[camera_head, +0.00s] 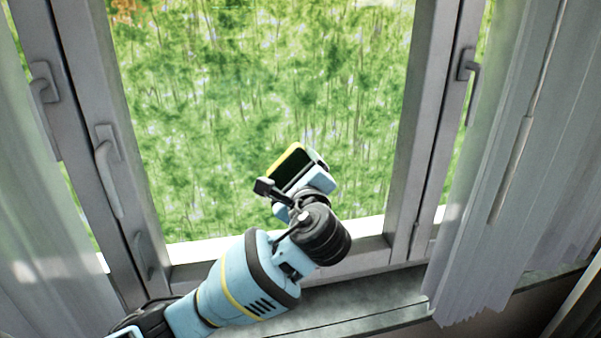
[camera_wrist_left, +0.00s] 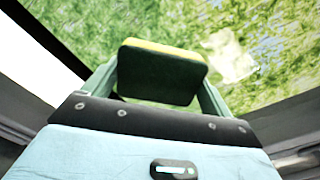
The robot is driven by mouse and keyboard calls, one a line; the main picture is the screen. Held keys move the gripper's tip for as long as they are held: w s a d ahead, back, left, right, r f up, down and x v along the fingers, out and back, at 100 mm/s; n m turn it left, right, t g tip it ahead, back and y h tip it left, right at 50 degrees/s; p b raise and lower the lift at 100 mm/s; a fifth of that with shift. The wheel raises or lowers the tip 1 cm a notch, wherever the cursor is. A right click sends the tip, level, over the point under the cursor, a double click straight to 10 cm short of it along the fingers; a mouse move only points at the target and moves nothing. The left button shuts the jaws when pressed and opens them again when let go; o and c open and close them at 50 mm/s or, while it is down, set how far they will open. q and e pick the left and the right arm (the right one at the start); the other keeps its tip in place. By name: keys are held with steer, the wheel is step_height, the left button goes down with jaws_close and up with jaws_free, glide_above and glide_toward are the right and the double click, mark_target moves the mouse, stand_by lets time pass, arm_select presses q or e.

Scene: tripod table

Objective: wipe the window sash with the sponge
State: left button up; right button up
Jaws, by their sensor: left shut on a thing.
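My left gripper (camera_head: 297,178) is shut on the sponge (camera_head: 291,168), which has a dark green face and a yellow edge. The sponge also shows in the left wrist view (camera_wrist_left: 160,75), held between the two fingers (camera_wrist_left: 160,88) with its dark face toward the camera. It is in front of the lower middle of the window pane (camera_head: 240,100). Whether it touches the glass I cannot tell. The window sash (camera_head: 420,110) frames the pane with grey bars at left, right and bottom. My right gripper does not show.
Window handles stand out at the left (camera_head: 107,165) and right (camera_head: 470,75). Sheer curtains hang at the left (camera_head: 40,240) and right (camera_head: 510,190). A stone sill (camera_head: 375,305) runs below the window. The space before the upper pane is clear.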

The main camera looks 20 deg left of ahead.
mark_target(230, 171)
arm_select(q)
steer(key=shift+s+a, duration=0.25)
steer(key=shift+a, duration=0.25)
steer(key=shift+s+a, duration=0.25)
steer(key=shift+a, duration=0.25)
steer(key=shift+s+a, duration=0.5)
steer(key=shift+a, duration=0.25)
steer(key=shift+s+a, duration=0.5)
steer(key=shift+a, duration=0.2)
steer(key=shift+s+a, duration=0.45)
steer(key=shift+a, duration=0.3)
steer(key=shift+s+a, duration=0.4)
steer(key=shift+a, duration=0.3)
steer(key=shift+a, duration=0.1)
steer(key=shift+s+a, duration=0.5)
steer(key=shift+a, duration=0.2)
steer(key=shift+s+a, duration=0.45)
steer(key=shift+a, duration=0.25)
steer(key=shift+s+d, duration=0.1)
steer(key=shift+d, duration=0.05)
